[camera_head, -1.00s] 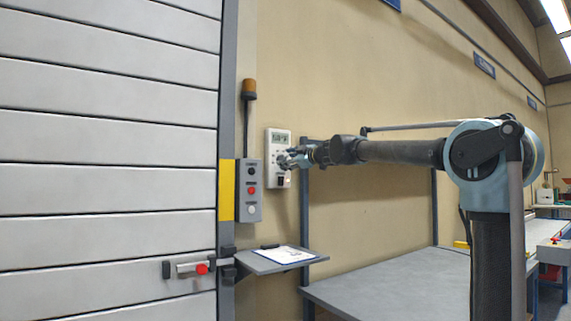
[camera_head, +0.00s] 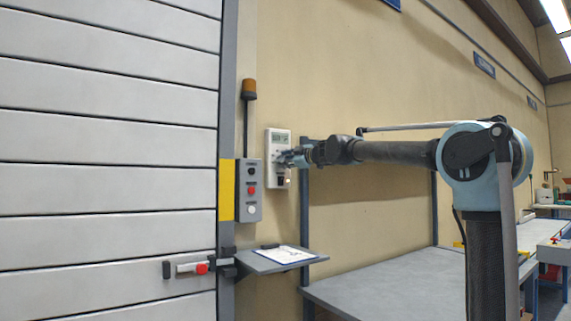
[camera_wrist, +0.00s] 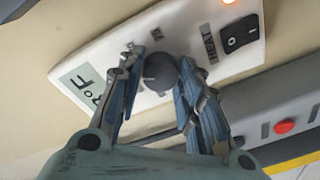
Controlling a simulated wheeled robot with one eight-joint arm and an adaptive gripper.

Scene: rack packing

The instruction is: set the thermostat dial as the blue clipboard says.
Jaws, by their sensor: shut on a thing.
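The white thermostat panel (camera_head: 280,143) is fixed to the wall; it also fills the upper part of the wrist view (camera_wrist: 100,56). It has a small display (camera_wrist: 84,88) showing °F with its digits partly hidden, a black rocker switch (camera_wrist: 238,34) by the word HEAT, and a lit orange lamp (camera_wrist: 229,2). The dark round dial (camera_wrist: 160,72) sits between my fingertips.
A grey control box (camera_head: 249,190) with buttons and an amber beacon (camera_head: 249,88) are left of the panel. The slatted door (camera_head: 108,150) has a red-tipped latch (camera_head: 190,268). The small shelf (camera_head: 258,267) and a grey table (camera_head: 370,290) lie below.

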